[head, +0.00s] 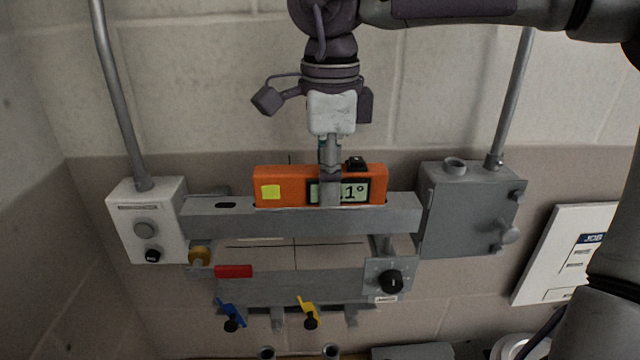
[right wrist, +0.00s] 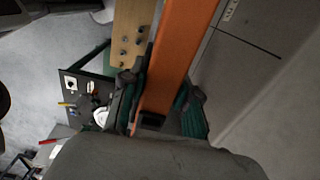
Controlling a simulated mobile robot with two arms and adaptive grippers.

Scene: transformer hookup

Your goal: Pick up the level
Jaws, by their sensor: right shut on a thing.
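The orange level (head: 286,184) has a yellow label and a digital display that reads in part "1°". It sits on or just above the top of the grey horizontal rail (head: 300,221); I cannot tell whether it touches. My right gripper (head: 330,190) comes down from above and is shut on the level near its middle, with a finger across the display. In the right wrist view the level (right wrist: 180,60) runs between the two fingers of my right gripper (right wrist: 165,100). My left gripper is not in view.
A white box (head: 150,225) stands left of the rail and a grey box (head: 470,210) right of it, both with conduits. Below are a lower rail with a blue lever (head: 230,313), a yellow lever (head: 309,312) and a black knob (head: 391,282). A white panel (head: 565,250) is at right.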

